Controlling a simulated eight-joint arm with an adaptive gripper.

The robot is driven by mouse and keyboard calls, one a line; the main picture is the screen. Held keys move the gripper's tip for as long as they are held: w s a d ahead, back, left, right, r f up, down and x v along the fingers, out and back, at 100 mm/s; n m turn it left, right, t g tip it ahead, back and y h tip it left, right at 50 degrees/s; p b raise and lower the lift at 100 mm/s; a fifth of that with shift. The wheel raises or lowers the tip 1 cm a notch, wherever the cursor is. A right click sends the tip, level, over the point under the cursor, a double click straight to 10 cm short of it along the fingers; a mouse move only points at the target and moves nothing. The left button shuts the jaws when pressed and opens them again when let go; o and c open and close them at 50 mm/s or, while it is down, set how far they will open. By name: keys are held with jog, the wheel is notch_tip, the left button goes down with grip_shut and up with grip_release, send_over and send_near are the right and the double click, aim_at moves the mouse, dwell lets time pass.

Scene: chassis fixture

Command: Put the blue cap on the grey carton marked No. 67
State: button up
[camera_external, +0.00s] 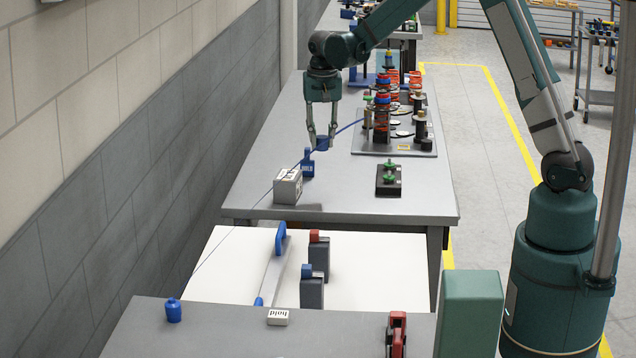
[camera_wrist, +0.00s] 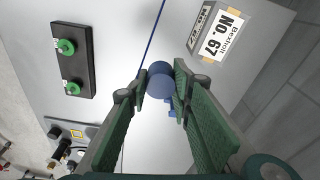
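The blue cap (camera_external: 322,144) is a short round piece between the fingertips of my gripper (camera_external: 322,147). In the wrist view, the cap (camera_wrist: 160,82) sits between both green finger pads of my gripper (camera_wrist: 160,88), which look closed on it. The gripper points down and holds the cap above the bench. The grey carton (camera_external: 287,188) stands below and to the left in the external view. In the wrist view its white label (camera_wrist: 226,35) reads No. 67, at the upper right. No cap shows on the carton.
A small blue block (camera_external: 307,163) stands on the bench between cap and carton. A thin blue cable (camera_external: 250,207) runs across the bench past the carton. A black block with green knobs (camera_external: 389,180) lies to the right. A spring fixture (camera_external: 382,115) stands behind.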

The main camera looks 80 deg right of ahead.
jog(key=w+a+r+p, duration=0.3)
jog(key=w+a, duration=0.3)
jog(key=w, duration=0.3)
jog(key=shift+w+r, duration=0.35)
jog(key=shift+r, duration=0.25)
jog(key=shift+a+f, duration=0.1)
send_over(288, 174)
jog(key=shift+a+f+p, duration=0.2)
jog(key=shift+f+p, duration=0.1)
jog(key=shift+f, duration=2.75)
jog(key=shift+f, duration=1.85)
jog(key=shift+f, duration=0.15)
